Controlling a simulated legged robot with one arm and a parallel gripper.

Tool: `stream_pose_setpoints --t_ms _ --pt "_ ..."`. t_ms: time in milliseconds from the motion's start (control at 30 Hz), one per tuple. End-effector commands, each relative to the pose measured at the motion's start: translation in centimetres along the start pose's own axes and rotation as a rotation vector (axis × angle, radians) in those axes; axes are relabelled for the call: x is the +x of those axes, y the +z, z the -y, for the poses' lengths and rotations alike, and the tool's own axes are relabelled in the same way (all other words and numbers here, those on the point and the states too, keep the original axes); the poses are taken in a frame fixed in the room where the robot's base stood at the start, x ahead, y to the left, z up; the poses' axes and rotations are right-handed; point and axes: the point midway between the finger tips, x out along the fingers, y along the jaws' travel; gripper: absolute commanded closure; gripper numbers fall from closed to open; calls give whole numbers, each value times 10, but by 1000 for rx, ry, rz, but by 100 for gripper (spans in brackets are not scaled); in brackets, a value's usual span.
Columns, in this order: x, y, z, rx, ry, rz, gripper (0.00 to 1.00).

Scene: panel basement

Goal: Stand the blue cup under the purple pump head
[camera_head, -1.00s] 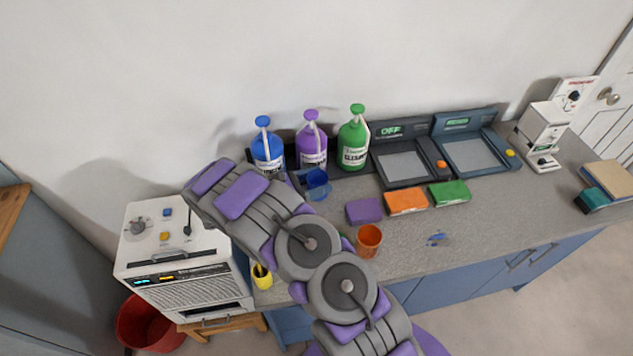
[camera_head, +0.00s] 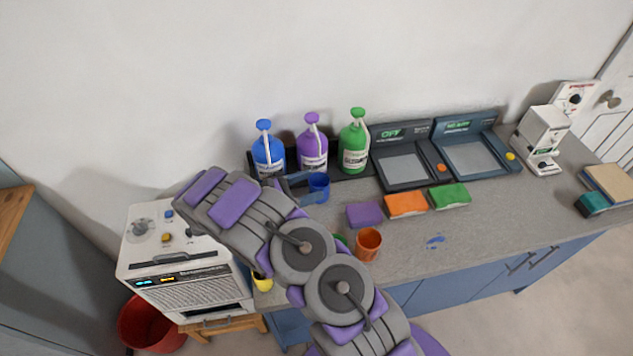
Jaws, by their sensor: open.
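The blue cup (camera_head: 320,186) stands upright on the counter in front of the purple pump bottle (camera_head: 313,150). The purple pump head (camera_head: 312,118) is on top of that bottle, with a pale spout tube toward the front. From this view I cannot tell whether the cup is exactly below the spout. My gripper (camera_head: 307,187) is open at the left side of the cup, its dark fingers pointing toward it. Whether a finger touches the cup is unclear. My arm hides the counter left of the cup.
A blue pump bottle (camera_head: 268,154) and a green pump bottle (camera_head: 354,145) flank the purple one. Purple (camera_head: 364,214), orange (camera_head: 406,204) and green (camera_head: 449,196) sponges lie to the right. An orange cup (camera_head: 368,243) and a partly hidden yellow cup (camera_head: 262,283) stand nearer the front.

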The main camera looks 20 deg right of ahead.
Motion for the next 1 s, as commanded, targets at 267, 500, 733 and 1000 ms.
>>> stream_pose_setpoints --t_ms 267,500,733,1000 --pt "-58 0 0 -1 3 -1 21" --pt "-82 0 0 -1 1 -4 21" --pt "-85 -1 0 -2 -1 -3 21" --pt "-85 -1 0 -2 0 -2 21"
